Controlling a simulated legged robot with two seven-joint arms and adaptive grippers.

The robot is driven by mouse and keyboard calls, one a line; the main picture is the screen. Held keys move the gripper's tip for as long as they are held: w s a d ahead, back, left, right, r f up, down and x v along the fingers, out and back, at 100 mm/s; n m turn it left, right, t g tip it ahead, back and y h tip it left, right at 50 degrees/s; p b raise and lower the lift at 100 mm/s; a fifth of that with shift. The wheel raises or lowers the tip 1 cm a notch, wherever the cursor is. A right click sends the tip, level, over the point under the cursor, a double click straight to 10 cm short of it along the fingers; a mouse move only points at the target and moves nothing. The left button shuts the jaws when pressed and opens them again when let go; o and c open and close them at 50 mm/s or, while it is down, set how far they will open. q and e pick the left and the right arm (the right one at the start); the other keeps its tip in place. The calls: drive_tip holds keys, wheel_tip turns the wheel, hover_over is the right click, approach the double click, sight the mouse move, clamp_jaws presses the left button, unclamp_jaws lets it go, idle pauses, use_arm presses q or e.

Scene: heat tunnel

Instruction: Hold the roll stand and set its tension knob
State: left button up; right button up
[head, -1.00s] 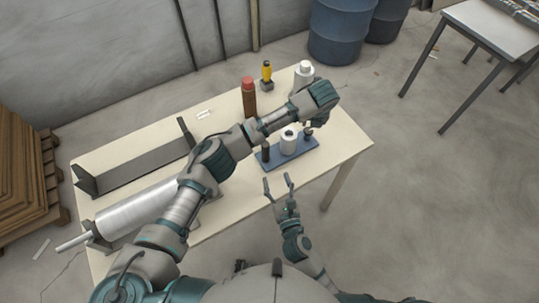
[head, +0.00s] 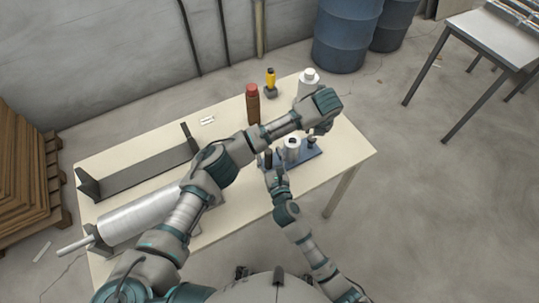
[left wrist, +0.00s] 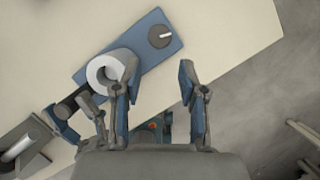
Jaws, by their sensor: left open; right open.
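The roll stand is a blue base plate (head: 314,158) near the table's front edge. It carries a white roll (head: 292,150), a dark post (head: 268,158) at its left end and a dark knob (head: 312,142) at its right end. In the left wrist view the knob (left wrist: 160,36) has a pale pointer mark. My left gripper (left wrist: 161,88) is open above the stand, its fingers apart and empty; the knob lies beyond them. My right gripper (head: 275,174) is open at the post, with its fingers beside it; contact cannot be told.
A large roll (head: 140,210) on a holder and a dark angled bracket (head: 145,170) fill the table's left part. A brown bottle (head: 253,105), a yellow-handled tool (head: 270,82) and a white bottle (head: 308,84) stand behind my left arm. The table's right end is clear.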

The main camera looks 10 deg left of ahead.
sight(312, 138)
clamp_jaws()
use_arm(q)
drive_tip(key=o, duration=0.4)
drive_tip(key=a+r+n+g+h, duration=0.1)
drive_tip(key=a+n+h, duration=0.1)
drive_tip(key=n, duration=1.1)
drive_tip(key=a+r+n+h, duration=0.1)
drive_tip(key=a+n, duration=0.1)
drive_tip(key=n, duration=1.1)
drive_tip(key=x, duration=1.2)
drive_tip(key=shift+w+d, duration=0.25)
use_arm(e)
drive_tip(key=shift+f, duration=0.1)
use_arm(q)
drive_tip(key=c, duration=1.1)
